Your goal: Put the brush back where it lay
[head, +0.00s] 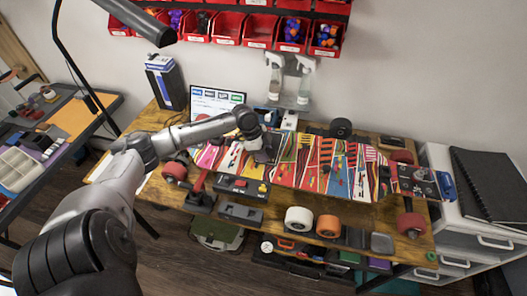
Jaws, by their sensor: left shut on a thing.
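My left gripper (264,145) reaches in from the left over the wooden workbench (152,198) and is shut on a small dark thing, which I take to be the brush (262,156). The gripper covers much of it, so its shape and bristles are hard to make out. It is just above or touching the colourful striped skateboard deck (318,166); I cannot tell which. My right gripper is not in view.
Red wheels (175,171) flank the deck. A black tray with a red and a yellow piece (242,188), white (299,219) and orange wheels (328,226) line the front edge. Spray bottles (304,80) and a screen (216,101) stand behind. Red bins (260,30) hang on the wall.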

